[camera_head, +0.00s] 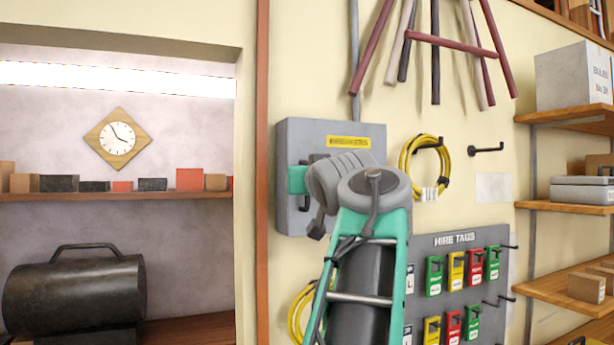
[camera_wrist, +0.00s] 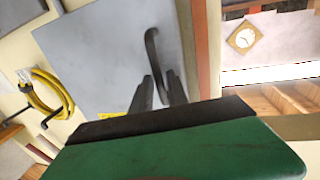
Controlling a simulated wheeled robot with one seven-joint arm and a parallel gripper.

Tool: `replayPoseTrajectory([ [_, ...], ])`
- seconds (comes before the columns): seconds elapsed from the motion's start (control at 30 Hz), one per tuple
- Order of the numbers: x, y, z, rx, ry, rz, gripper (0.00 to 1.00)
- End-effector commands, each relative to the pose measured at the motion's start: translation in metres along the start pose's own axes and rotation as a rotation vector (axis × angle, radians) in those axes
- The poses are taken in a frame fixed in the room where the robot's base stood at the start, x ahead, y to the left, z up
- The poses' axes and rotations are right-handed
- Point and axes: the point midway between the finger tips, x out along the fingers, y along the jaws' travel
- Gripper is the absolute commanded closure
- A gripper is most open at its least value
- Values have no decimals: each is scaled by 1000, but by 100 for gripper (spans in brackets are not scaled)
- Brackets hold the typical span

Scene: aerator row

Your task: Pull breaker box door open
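The breaker box (camera_head: 350,138) is a grey metal box on the wall, with a yellow label at its upper right. Its door looks closed. In the wrist view the grey door (camera_wrist: 105,60) fills the upper middle, and a dark curved handle (camera_wrist: 152,45) stands out from it. My gripper (camera_wrist: 159,80) has its two dark fingers apart, with the lower part of the handle between them. I cannot tell whether either finger touches it. In the head view my arm hides most of the gripper and the handle.
A yellow cable coil (camera_head: 406,155) and a black hook (camera_head: 486,150) are right of the box. A hire-tag board (camera_head: 455,255) hangs below right. A reddish-brown post (camera_head: 262,120) stands close left of the box, beside an alcove with a shelf (camera_head: 120,196). Shelves are at the far right.

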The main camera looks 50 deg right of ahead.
Motion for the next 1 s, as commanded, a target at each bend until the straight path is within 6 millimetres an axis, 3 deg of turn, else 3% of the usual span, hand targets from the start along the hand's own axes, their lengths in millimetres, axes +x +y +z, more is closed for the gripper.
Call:
replayPoseTrajectory([
  [0.27, 4, 0, 0, 0, 0, 1, 80],
  [0.5, 3, 0, 0, 0, 0, 1, 100],
  [1.0, 3, 0, 1, 0, -1, 1, 100],
])
